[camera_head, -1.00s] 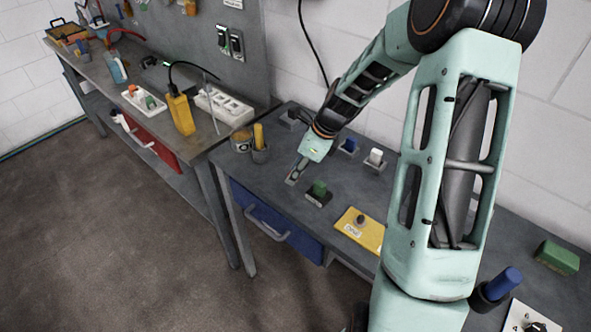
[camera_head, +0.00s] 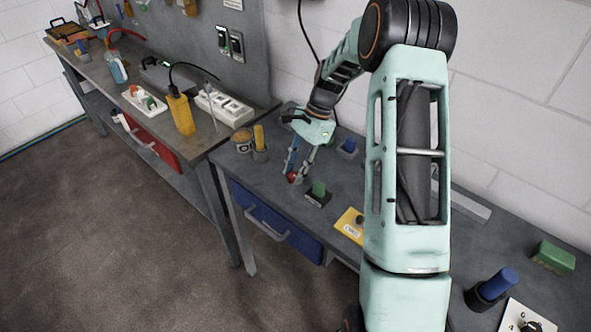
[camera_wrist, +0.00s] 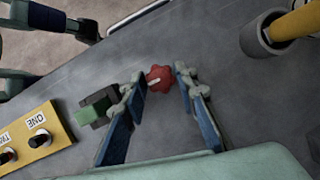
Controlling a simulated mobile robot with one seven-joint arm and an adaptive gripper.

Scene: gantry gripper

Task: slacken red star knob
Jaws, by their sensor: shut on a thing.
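The red star knob (camera_wrist: 160,78) has several lobes and a pale mark on its left side. It stands on the dark grey bench top, and it also shows small in the head view (camera_head: 292,178). My gripper (camera_wrist: 160,82) reaches down over it, with one finger on each side, and is shut on the knob. The fingers have blue inner faces and grey tips. In the head view my gripper (camera_head: 296,174) is at the knob near the front of the bench. The underside of the knob is hidden.
A green block in a dark holder (camera_head: 318,192) stands close beside my gripper. A yellow panel with a knob (camera_head: 350,226) lies farther right, partly behind my arm. A yellow-handled piece in a grey cup (camera_head: 259,140) stands to the left. A blue piece (camera_head: 349,145) stands behind.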

